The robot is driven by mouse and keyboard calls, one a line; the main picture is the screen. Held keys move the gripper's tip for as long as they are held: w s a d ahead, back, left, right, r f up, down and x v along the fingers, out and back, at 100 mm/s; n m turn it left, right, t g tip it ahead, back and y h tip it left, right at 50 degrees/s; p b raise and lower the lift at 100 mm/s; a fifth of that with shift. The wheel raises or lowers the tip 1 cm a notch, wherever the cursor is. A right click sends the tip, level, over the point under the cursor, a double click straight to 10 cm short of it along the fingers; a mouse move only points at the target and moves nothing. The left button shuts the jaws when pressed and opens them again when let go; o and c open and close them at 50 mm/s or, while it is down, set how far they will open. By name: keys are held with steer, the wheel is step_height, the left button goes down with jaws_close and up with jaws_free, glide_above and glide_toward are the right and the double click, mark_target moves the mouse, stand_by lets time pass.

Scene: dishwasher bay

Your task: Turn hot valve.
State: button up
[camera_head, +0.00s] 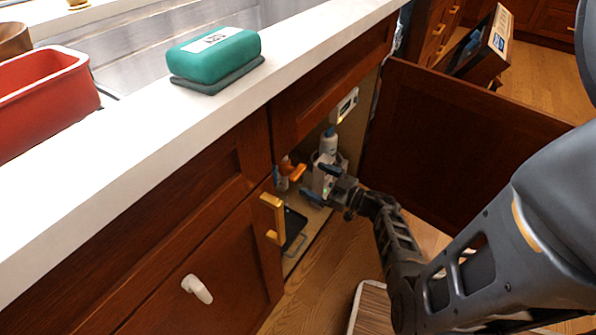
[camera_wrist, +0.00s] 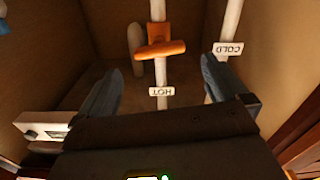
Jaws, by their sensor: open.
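The hot valve has an orange handle (camera_wrist: 160,49) on a white vertical pipe, with a tag reading HOT (camera_wrist: 161,91) below it. The handle lies roughly crosswise to the pipe. The orange handle also shows inside the sink cabinet in the head view (camera_head: 298,172). A second white pipe with a COLD tag (camera_wrist: 228,48) stands to its right in the wrist view; its handle is not in view. My gripper (camera_head: 320,184) is open and empty at the cabinet opening. In the wrist view its fingers (camera_wrist: 160,88) are spread to either side of the HOT tag, apart from the handle.
The cabinet's right door (camera_head: 460,125) stands open. The left door (camera_head: 215,275) is shut, with a yellow handle (camera_head: 273,218) near my gripper. A bottle (camera_head: 328,143) stands inside the cabinet. The white counter (camera_head: 130,165) overhangs above, with a green sponge (camera_head: 215,53).

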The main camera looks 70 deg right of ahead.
mark_target(301, 173)
steer(key=b+x, duration=0.1)
steer(key=x, duration=0.5)
steer(key=shift+w+d, duration=0.15)
steer(key=shift+w, duration=0.2)
